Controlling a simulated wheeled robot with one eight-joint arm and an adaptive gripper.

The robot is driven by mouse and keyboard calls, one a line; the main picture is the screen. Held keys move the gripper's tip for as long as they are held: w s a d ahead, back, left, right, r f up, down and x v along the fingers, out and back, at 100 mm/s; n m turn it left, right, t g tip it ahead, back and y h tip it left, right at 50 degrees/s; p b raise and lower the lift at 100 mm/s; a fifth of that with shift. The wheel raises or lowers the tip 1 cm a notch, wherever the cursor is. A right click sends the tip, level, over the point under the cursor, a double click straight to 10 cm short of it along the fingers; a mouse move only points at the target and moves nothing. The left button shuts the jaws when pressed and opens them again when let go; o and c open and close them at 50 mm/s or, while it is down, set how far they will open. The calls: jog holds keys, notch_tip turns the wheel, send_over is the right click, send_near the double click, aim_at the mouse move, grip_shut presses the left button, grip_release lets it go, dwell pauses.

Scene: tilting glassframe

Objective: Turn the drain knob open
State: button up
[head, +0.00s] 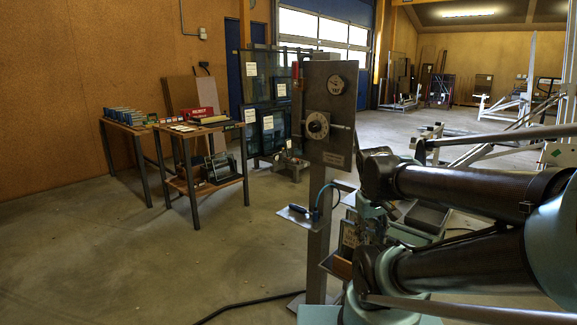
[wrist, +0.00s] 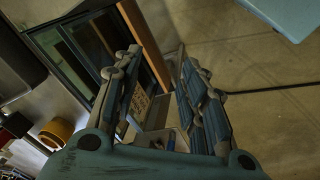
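A grey metal panel (head: 331,92) stands on a post (head: 319,215) near the middle of the head view. On it is a round dial-like knob (head: 317,125) with a pale scale ring and a dark centre; I take it for the drain knob. Its exact turn position is too small to read. The knob does not show in the wrist view. My gripper (wrist: 157,58) is open in the wrist view, its two fingers apart with nothing held between them. My arm stands right of the post, apart from the knob.
A small shelf (head: 298,215) with a blue-handled tool juts from the post. Workbenches (head: 205,127) with boxes stand at the left, and framed glass panes (head: 265,90) behind. A dark cable (head: 250,302) lies on the floor. Floor left of the post is mostly clear.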

aim_at(291, 162)
jog(key=w+a+r+n+t+h, duration=0.1)
jog(key=w+a+r+n+h, duration=0.2)
jog(key=w, duration=0.4)
jog(key=w+a+r+n+t+h, duration=0.2)
jog(key=w+a+r+n, duration=0.15)
jog(key=w+n, duration=0.35)
jog(key=w+a+r+n+t+h, duration=0.1)
jog(key=w+a+r+n+h, duration=0.2)
jog(key=w, duration=0.5)
jog(key=w+a+f+n+t+h, duration=0.15)
jog(key=a+n+t, duration=0.7)
jog(key=a, duration=1.95)
jog(key=shift+n+g+h, duration=0.25)
jog(key=shift+g+h, duration=0.2)
jog(key=x, duration=1.7)
jog(key=shift+w+d+r, duration=0.1)
jog(key=shift+w+r, duration=0.15)
jog(key=shift+w, duration=0.2)
grip_shut()
